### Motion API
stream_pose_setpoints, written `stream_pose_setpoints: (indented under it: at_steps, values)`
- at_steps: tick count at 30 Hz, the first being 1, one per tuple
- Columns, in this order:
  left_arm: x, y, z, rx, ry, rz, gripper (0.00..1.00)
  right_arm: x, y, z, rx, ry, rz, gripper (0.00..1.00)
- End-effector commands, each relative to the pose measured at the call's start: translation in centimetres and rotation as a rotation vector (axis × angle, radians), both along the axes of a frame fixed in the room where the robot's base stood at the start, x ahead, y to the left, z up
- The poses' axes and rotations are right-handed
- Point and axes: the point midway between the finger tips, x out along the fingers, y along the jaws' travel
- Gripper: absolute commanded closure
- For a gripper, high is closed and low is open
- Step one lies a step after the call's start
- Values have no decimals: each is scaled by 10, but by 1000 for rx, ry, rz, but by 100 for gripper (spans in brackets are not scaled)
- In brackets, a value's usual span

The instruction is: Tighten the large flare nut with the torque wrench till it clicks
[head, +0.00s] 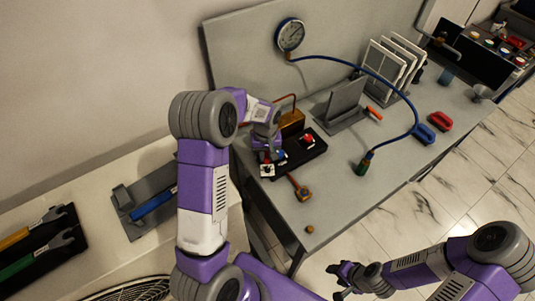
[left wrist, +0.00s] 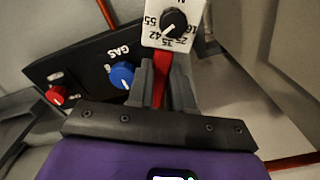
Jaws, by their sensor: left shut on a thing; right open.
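My left gripper (head: 268,152) is shut on a narrow red piece (left wrist: 160,82) with a white dial plate (left wrist: 172,25) at its far end; the plate carries a black knob and numbers. In the head view the white plate (head: 267,170) shows just beyond the fingers. I cannot tell whether this piece is the torque wrench. A brass nut (head: 303,193) sits on a copper-coloured pipe right of the left gripper, and a smaller brass piece (head: 309,229) lies nearer the front edge. I cannot tell which is the large flare nut. My right gripper (head: 342,281) is open and empty beyond the bench's front edge.
A black panel (left wrist: 90,68) with blue and red knobs lies by my left gripper. A gauge (head: 290,34) has a blue hose (head: 385,80) arching over the bench. A blue-handled tool (head: 152,204) lies in a grey holder; two wrenches (head: 40,240) lie further left.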

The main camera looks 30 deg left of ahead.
Motion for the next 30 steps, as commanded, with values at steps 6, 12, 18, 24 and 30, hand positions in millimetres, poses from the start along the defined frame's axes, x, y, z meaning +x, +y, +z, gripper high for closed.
stream_pose_setpoints:
  at_steps: [6, 12, 18, 24, 30]
  values:
    - [-4, 3, -1, -1, 4, -30, 100, 0, 0, 0, 0, 0, 0, 53]
    - [-6, 6, -1, -1, 5, -56, 100, 0, 0, 0, 0, 0, 0, 53]
    - [-7, 8, -1, -1, 5, -77, 100, 0, 0, 0, 0, 0, 0, 53]
    - [-8, 9, -1, -1, 5, -80, 100, 0, 0, 0, 0, 0, 0, 53]
    - [-8, 9, -1, 0, 6, -82, 100, 0, 0, 0, 0, 0, 0, 53]
